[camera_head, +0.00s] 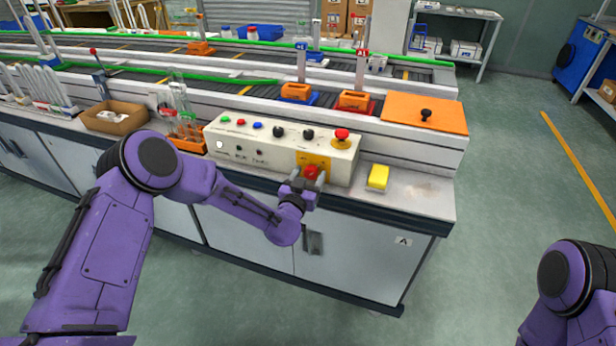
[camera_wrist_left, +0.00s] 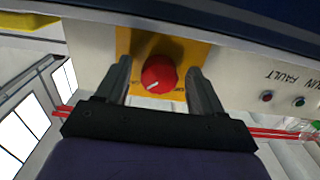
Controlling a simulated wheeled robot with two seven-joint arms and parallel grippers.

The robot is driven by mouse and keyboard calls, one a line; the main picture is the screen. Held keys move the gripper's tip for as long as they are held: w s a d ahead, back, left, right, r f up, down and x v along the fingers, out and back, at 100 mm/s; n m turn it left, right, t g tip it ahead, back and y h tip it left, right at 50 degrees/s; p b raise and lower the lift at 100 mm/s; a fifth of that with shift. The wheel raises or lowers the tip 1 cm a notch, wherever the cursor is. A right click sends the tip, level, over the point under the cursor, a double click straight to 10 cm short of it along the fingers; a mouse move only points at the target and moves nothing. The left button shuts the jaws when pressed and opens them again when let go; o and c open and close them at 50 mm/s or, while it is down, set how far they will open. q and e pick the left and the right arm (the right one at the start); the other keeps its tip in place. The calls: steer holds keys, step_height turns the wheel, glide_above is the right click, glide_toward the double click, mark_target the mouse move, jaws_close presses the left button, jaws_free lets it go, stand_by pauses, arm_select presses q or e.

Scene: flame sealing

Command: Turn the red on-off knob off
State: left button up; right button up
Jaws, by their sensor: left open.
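The red on-off knob (camera_head: 311,172) sits on a yellow plate (camera_head: 325,162) at the lower right of the white control box (camera_head: 230,139). In the left wrist view the knob (camera_wrist_left: 159,75) shows a white pointer mark, and the yellow plate (camera_wrist_left: 123,42) is behind it. My left gripper (camera_head: 303,182) is at the knob. In the left wrist view its two fingers (camera_wrist_left: 160,85) are open, one on each side of the knob, with gaps between them and it. My right gripper is out of view; only part of my right arm shows at the lower right.
A red mushroom button (camera_head: 341,136) and black knobs (camera_head: 308,135) are on the same box. A yellow block (camera_head: 378,177) lies on the bench to the right. An orange rack (camera_head: 188,138) with tubes and a cardboard box (camera_head: 115,117) stand to the left. A conveyor runs behind.

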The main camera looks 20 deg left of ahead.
arm_select(q)
steer(key=c, duration=1.1)
steer(key=shift+n, duration=0.3)
steer(key=n+b, duration=0.2)
steer(key=n, duration=0.1)
steer(key=shift+f+n, duration=0.1)
steer(key=shift+n, duration=0.3)
steer(key=n+b, duration=0.2)
steer(key=n, duration=0.2)
steer(key=n+b, duration=0.2)
steer(key=n, duration=0.3)
steer(key=shift+d+n+b, duration=0.1)
steer(key=shift+n+b, duration=0.2)
steer(key=shift+n, duration=0.1)
steer(key=shift+n+b, duration=0.85)
steer(key=shift+n, duration=0.95)
